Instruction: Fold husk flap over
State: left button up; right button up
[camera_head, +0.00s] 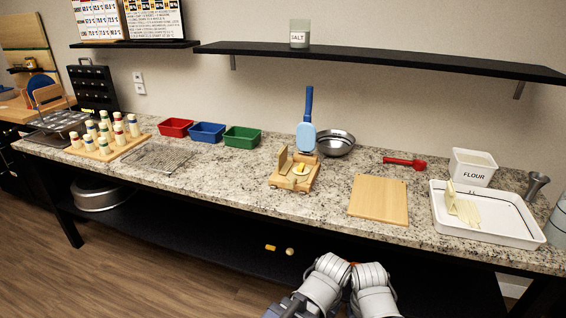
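A small wooden stand (293,182) sits near the middle of the speckled counter. A pale round piece with a yellow filling (300,169) lies on it, and a tan upright flap (284,160) stands at its left side. I cannot tell for certain whether this flap is husk. Pale husk-like sheets (463,209) lie in a white tray at the right. Two of my white arm links show at the bottom centre, below the counter's front edge and apart from the stand. I cannot make out either gripper's fingers.
A blue paddle (306,132) stands behind the stand beside a metal bowl (335,143). A wooden board (379,200) and the white tray (487,236) lie right. Red, blue and green bins stand back left, with a wire rack (157,158) before them. Counter around the stand is mostly clear.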

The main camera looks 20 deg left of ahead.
aim_at(284, 165)
jog(key=i+j+z, duration=0.3)
jog(key=j, duration=1.1)
jog(key=j+z, duration=0.25)
jog(key=j, duration=1.15)
jog(key=k, duration=0.05)
